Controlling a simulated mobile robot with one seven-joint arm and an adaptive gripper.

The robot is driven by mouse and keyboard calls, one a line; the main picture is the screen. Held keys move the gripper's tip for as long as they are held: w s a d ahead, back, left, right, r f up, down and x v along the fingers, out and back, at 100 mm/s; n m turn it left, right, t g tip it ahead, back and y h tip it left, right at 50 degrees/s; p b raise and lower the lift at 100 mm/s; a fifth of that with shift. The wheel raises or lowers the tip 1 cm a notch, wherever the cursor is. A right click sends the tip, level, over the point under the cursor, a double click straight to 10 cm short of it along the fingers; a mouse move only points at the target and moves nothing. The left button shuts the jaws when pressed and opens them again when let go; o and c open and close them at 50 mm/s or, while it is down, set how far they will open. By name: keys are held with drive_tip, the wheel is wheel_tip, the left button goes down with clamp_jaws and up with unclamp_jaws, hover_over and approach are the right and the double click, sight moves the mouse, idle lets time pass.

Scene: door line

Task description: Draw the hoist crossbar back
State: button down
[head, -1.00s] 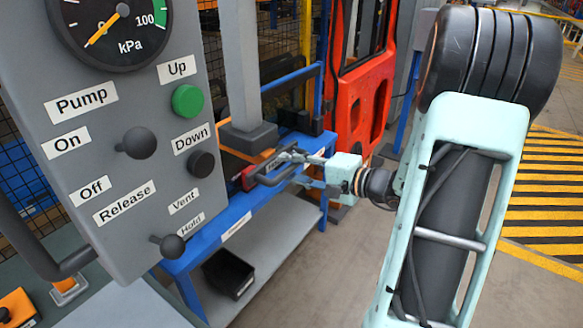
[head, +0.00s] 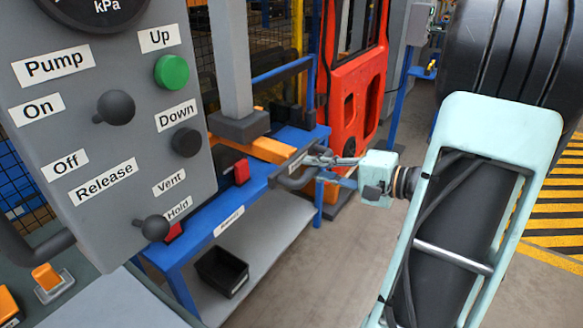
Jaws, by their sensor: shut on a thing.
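The crossbar (head: 262,148) is an orange beam behind the grey control panel, lying across the blue bench frame. Its right end carries a white label and a dark bent handle (head: 290,182). My gripper (head: 314,160) is at this end, to the right of the red block on the bench, with its fingers shut on the handle. The exact contact is small and partly hidden. A grey upright post with a dark foot (head: 238,127) covers part of the beam.
The control panel (head: 105,150), with knobs and a green button (head: 172,72), fills the left. A red block (head: 242,172) sits on the blue bench frame (head: 210,215). A black bin (head: 221,271) is on the lower shelf. A red door (head: 352,95) stands behind; floor to the right is clear.

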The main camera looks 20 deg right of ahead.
drive_tip(key=s+d, duration=0.2)
drive_tip(key=s, duration=0.1)
drive_tip(key=shift+f+b, duration=0.1)
drive_tip(key=shift+b, duration=0.25)
drive_tip(key=c, duration=2.3)
unclamp_jaws()
drive_tip(key=shift+d, duration=0.1)
drive_tip(key=o, duration=0.4)
drive_tip(key=shift+s, duration=0.2)
drive_tip(key=shift+w, duration=0.1)
drive_tip(key=v, duration=1.2)
